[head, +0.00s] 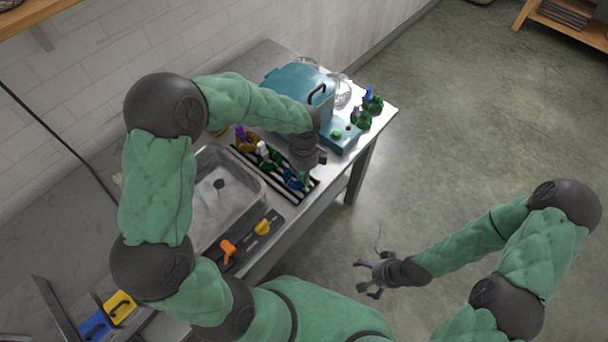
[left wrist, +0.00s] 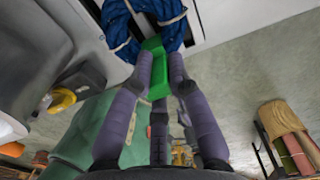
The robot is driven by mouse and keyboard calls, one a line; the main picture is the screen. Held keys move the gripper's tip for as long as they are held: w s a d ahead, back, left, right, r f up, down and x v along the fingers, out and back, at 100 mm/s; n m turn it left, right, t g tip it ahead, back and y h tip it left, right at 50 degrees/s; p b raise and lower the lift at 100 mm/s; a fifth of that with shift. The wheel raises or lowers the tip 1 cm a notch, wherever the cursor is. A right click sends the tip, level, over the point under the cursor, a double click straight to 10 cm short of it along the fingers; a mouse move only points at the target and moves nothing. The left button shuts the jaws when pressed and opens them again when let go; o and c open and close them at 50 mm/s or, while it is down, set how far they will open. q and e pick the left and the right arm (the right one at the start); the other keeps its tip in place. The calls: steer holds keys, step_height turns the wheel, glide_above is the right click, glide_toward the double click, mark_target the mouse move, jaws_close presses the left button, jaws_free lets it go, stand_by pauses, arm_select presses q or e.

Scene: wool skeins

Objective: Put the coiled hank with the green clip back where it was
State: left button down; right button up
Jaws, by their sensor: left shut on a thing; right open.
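A blue coiled hank (head: 291,181) with a green clip (left wrist: 158,78) is at the right end of the black-and-white striped mat (head: 314,190). My left gripper (head: 305,174) points down over it and is shut on the green clip. The blue hank (left wrist: 121,33) hangs beyond the fingertips in the left wrist view. I cannot tell whether it touches the mat. A green hank with a white clip (head: 264,152) and a yellow hank with a purple clip (head: 244,138) lie further left on the mat. My right gripper (head: 372,276) is open and empty over the floor.
Green hanks (head: 361,119) sit at the bench's far right, one with a blue clip. A metal sink (head: 225,195) is left of the mat. Orange (head: 228,250) and yellow (head: 262,227) items lie at the front edge.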

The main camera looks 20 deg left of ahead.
arm_select(q)
steer(key=shift+f, duration=0.25)
steer(key=shift+f, duration=0.1)
steer(key=c, duration=1.2)
jaws_free()
step_height(320, 180, up, 12)
steer(key=p, duration=0.3)
steer(key=shift+r, duration=0.2)
